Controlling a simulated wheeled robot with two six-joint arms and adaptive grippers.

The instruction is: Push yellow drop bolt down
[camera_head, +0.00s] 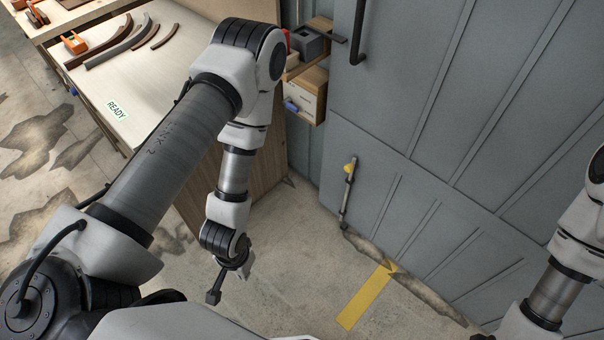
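The drop bolt (346,197) is a thin upright grey rod on the lower left part of the grey door (440,120). Its yellow knob (348,168) sits near the top of the rod. The rod's lower end is close to the floor at the door's bottom edge. My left gripper (213,297) hangs low over the floor, to the left of the bolt and well apart from it. Its fingers look close together, but they are too small to judge. My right arm shows at the right edge, and its gripper is out of view.
A yellow floor stripe (366,298) runs up to the door's bottom edge. A workbench (135,105) with curved dark pieces and a READY label stands at the left. Small wooden boxes (308,90) are fixed beside the door. A dark handle (358,35) is higher on the door. Floor below the bolt is clear.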

